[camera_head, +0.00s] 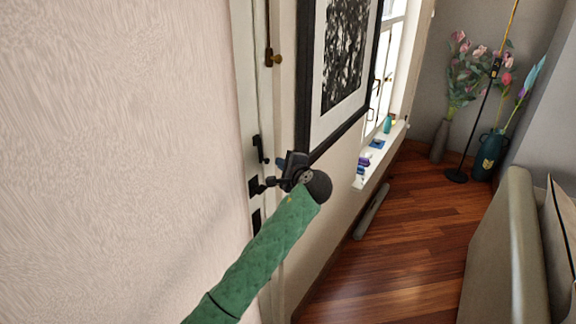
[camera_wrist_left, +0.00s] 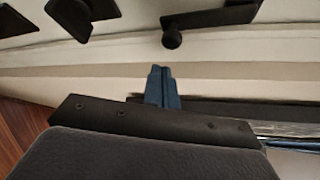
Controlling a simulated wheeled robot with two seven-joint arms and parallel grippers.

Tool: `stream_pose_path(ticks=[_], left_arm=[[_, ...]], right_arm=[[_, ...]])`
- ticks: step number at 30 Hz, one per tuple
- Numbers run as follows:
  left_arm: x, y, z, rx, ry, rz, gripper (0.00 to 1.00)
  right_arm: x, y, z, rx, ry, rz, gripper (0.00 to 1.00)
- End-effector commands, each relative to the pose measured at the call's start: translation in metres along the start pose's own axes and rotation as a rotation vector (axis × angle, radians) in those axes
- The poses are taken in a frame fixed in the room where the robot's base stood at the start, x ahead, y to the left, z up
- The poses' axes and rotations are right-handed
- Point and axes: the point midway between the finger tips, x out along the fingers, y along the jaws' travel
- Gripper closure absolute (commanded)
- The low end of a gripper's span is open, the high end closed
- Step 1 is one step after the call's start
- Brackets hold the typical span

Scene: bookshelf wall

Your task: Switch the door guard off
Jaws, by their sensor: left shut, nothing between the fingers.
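A white door or frame (camera_head: 245,85) stands at an angle, with black fittings along its edge. A black upright lever (camera_head: 260,149) sits above a black square plate (camera_head: 254,187). Higher up is a dark bar with a brass knob (camera_head: 277,60). I cannot tell for sure which fitting is the door guard. My left gripper (camera_head: 280,163), on the green arm, is beside the lever and plate. In the left wrist view its blue fingers (camera_wrist_left: 160,70) are together and empty, apart from a black bar with a round knob (camera_wrist_left: 172,38). My right gripper does not show.
A black-framed picture (camera_head: 345,65) hangs on the wall just right of my left gripper. A windowsill (camera_head: 372,172) with small items juts out further right. Vases of flowers (camera_head: 440,140), a floor lamp (camera_head: 457,175) and a sofa (camera_head: 507,250) stand beyond. The wooden floor (camera_head: 410,240) between is mostly clear.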

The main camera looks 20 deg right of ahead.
Motion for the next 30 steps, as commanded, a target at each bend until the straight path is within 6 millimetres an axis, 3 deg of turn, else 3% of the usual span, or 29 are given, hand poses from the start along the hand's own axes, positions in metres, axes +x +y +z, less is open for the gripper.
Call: stream_pose_path(ticks=[7,30], left_arm=[[-0.007,0.000,0.018,0.000,0.001,0.000,1.00],[-0.013,0.003,0.033,0.000,-0.001,0.000,1.00]], right_arm=[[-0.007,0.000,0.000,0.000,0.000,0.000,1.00],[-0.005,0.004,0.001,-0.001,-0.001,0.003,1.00]])
